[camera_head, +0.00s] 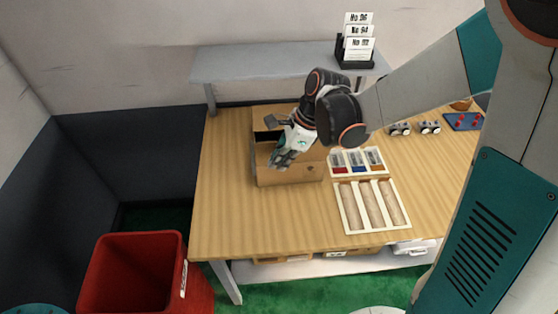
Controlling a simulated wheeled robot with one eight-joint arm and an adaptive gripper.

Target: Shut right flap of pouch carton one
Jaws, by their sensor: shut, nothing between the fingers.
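A brown cardboard carton (292,174) stands upright on the left part of the wooden table. Its left side of the top looks open, with a dark inside showing. A back flap (272,112) stands up behind it. My gripper (278,160) is shut and empty. It hangs over the carton's top, with the fingertips pointing down and left near the front edge. My gripper and wrist hide the carton's right top, so I cannot tell how the right flap lies. I cannot tell whether the fingers touch the carton.
A light tray (344,216) with long compartments and a smaller tray with coloured parts (372,170) lie right of the carton. A grey shelf (270,64) with a card holder (354,62) stands behind. A red bin (130,270) stands at the front left. The table's front left is clear.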

